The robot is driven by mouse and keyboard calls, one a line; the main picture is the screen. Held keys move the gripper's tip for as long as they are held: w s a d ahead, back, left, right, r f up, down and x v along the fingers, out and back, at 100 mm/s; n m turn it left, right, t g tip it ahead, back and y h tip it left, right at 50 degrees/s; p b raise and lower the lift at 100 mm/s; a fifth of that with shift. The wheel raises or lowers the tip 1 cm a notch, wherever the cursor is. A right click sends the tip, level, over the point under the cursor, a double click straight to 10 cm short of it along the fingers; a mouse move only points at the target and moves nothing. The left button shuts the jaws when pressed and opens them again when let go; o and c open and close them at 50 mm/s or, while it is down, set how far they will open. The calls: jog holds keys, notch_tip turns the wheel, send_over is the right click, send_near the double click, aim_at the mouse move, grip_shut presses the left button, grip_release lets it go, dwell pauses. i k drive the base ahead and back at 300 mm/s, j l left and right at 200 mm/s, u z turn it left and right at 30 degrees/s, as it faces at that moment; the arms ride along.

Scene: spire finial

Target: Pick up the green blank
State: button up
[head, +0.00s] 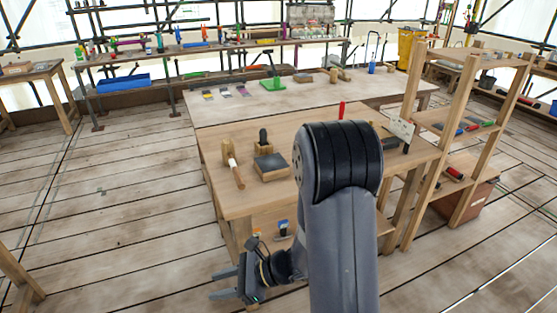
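A bright green object (273,84) with a flat base and a short upright part stands on the pale far worktable (320,98), near its middle. It is too small to tell whether this is the green blank. Smaller green items sit among the clutter on the long back bench (215,46). My gripper (215,284) is low at the bottom left of the picture, in front of the near wooden bench (228,205). Its two fingers point left and stand apart, with nothing seen between them. It is far from the green object.
A mallet (233,165) and a dark-topped wooden block (271,166) lie on the near bench. My arm hides part of that bench. A wooden shelf rack (412,100) stands at the right. Open plank floor lies to the left.

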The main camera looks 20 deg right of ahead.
aim_at(472, 118)
jog(key=i+l+z, duration=0.15)
jog(key=l+z, duration=0.25)
jog(key=i+l+z, duration=0.15)
jog(key=l+z, duration=0.25)
jog(key=i+l+z, duration=0.15)
jog(key=z, duration=0.2)
jog(key=i+l+z, duration=0.2)
jog(key=z, duration=0.2)
jog(key=i+l+z, duration=0.35)
jog(key=i, duration=0.5)
jog(key=i+j+z, duration=0.1)
jog(key=i+z, duration=0.25)
jog(key=i, duration=0.45)
jog(key=i+j, duration=0.1)
jog(key=i, duration=1.3)
